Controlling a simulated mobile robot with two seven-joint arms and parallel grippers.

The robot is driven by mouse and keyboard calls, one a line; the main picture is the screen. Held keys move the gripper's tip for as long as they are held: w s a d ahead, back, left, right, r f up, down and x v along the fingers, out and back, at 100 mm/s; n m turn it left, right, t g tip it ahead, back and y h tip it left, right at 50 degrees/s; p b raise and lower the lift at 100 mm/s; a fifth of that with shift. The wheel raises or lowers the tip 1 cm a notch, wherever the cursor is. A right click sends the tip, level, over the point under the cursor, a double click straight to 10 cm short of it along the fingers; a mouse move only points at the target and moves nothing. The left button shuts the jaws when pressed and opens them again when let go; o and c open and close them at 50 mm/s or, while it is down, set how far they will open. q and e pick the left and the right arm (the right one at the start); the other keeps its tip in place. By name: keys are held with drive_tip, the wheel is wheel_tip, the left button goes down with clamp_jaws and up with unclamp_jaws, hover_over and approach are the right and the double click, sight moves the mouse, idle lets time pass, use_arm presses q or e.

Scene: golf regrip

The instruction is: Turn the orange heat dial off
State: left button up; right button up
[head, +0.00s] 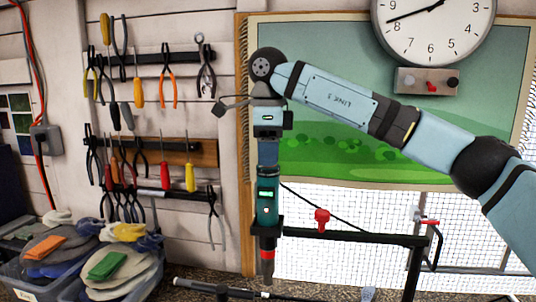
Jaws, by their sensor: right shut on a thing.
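A small grey box (427,81) is fixed to the wall just below the clock. It carries a red-orange dial or lever (432,87) and a dark round knob (453,82); the dial's setting is too small to read. My right gripper (267,232) points down at the picture's centre, well left of and below the box. It is shut on a dark upright piece with a red band (267,254), whose lower end is brownish. What this piece is I cannot tell. My left gripper is not in view.
A black bar (350,235) with a red knob (321,217) runs right from beside my gripper. A red-handled clamp (428,222) sits near its right end. Pliers and screwdrivers hang on wall racks (135,57) at left. Bins of gloves (50,258) stand lower left.

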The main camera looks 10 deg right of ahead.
drive_tip(key=m+b, duration=0.1)
drive_tip(key=m, duration=0.5)
drive_tip(key=shift+m, duration=0.3)
idle(0.4)
drive_tip(key=o, duration=0.9)
drive_tip(key=shift+o, duration=0.2)
drive_tip(key=shift+r, duration=0.15)
wheel_tip(320, 180, up, 14)
drive_tip(key=shift+f+p, duration=0.25)
drive_tip(key=shift+p, duration=0.05)
